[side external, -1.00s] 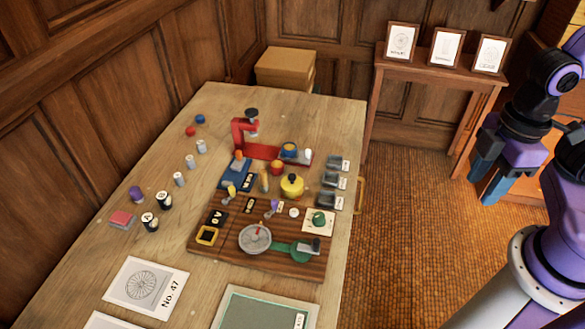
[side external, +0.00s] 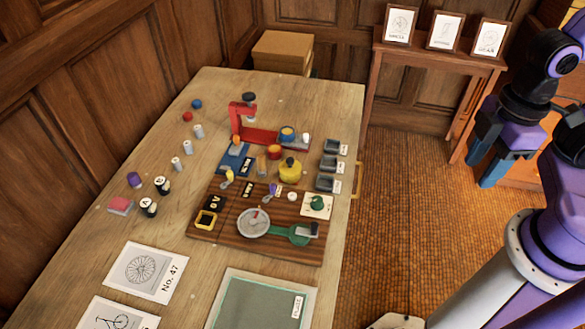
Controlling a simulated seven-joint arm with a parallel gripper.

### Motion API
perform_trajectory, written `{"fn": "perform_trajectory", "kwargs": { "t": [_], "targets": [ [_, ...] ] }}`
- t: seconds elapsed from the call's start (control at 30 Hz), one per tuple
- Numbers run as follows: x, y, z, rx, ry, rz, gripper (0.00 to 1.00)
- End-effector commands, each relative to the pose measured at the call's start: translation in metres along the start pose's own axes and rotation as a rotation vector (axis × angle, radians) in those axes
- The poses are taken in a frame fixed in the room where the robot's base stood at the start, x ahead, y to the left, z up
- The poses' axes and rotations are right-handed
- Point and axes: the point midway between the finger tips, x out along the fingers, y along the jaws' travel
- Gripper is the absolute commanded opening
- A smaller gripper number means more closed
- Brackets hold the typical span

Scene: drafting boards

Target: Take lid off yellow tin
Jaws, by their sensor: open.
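The yellow tin (side external: 290,172) stands upright on the table, just behind the brown wooden board. It has a dark knob on top, and its lid appears to be on. My gripper (side external: 482,165) hangs over the floor to the right of the table, pointing down with blue fingers. It is open and empty, well apart from the tin.
A red stand (side external: 243,125) rises behind the tin, with an orange-red cup (side external: 274,152) close by. Small grey trays (side external: 328,164) lie to the tin's right. The brown board (side external: 225,253) holds a round dial (side external: 253,223). The table's left front has flat drawings (side external: 146,272).

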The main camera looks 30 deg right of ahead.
Motion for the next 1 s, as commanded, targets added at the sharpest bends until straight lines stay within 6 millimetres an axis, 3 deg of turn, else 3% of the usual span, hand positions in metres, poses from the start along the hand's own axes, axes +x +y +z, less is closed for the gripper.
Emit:
{"fn": "perform_trajectory", "kwargs": {
  "t": [0.17,0.3,0.33,0.67,0.77,1.0],
  "targets": [
    [0.0,0.0,0.0,0.0,0.0,0.0,0.43],
    [0.0,0.0,0.0,0.0,0.0,0.0,0.88],
    [0.0,0.0,0.0,0.0,0.0,0.0,0.92],
    [-0.001,0.002,-0.004,0.02,-0.001,0.001,0.92],
    [-0.002,0.008,-0.019,0.09,-0.002,0.006,0.92],
    [-0.007,0.041,-0.088,0.445,-0.006,0.03,0.92]
  ]
}}
